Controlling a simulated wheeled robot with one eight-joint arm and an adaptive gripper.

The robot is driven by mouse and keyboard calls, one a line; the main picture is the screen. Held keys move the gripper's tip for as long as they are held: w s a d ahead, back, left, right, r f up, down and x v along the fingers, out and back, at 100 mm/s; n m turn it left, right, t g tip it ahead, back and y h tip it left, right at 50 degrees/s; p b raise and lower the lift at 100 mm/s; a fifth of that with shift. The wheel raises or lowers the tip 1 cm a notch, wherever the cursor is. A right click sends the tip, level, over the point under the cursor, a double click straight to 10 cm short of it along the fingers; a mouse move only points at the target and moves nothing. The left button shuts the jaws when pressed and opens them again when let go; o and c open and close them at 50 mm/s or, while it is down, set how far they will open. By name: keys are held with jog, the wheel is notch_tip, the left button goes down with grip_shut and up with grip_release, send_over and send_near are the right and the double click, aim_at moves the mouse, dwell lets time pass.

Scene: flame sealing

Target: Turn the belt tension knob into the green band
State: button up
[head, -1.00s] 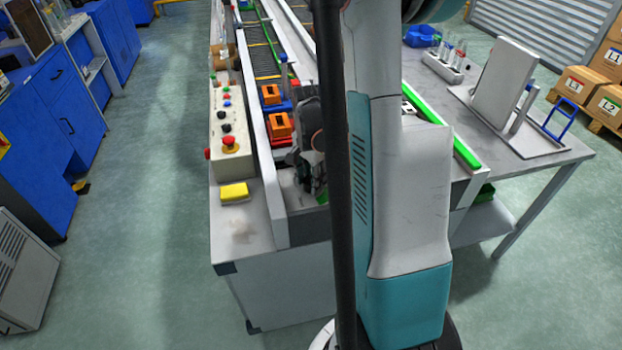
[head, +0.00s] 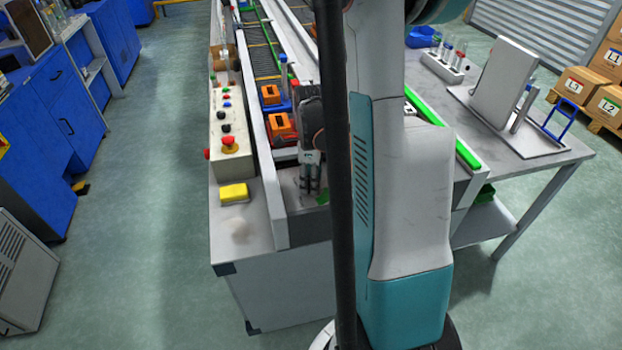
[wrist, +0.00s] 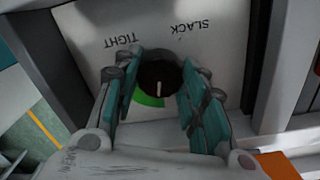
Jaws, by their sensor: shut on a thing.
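The belt tension knob (wrist: 157,77) is round and dark with a white pointer line. It sits on a pale plate (wrist: 150,20) marked TIGHT and SLACK, upside down in the wrist view. The green band (wrist: 147,99) is an arc along the knob's lower left. The pointer points down in the picture, toward the right part of the visible green; the fingers may hide some of the band. My gripper (wrist: 158,88) is shut on the knob, one finger on each side. In the head view my gripper (head: 310,188) is low at the conveyor's near end, and the knob is hidden.
Orange blocks (head: 281,124) stand on the conveyor (head: 262,58) just beyond my gripper. A control box with a red button (head: 229,142) and a yellow block (head: 234,193) lie to the left. Rails (head: 270,185) flank the conveyor's near end.

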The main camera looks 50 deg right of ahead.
jog(key=m, duration=0.5)
jog(key=shift+m, duration=0.3)
dwell(0.4)
jog(key=o, duration=1.1)
jog(key=shift+c, duration=0.2)
notch_tip(320, 180, up, 12)
jog(key=shift+d, duration=0.15)
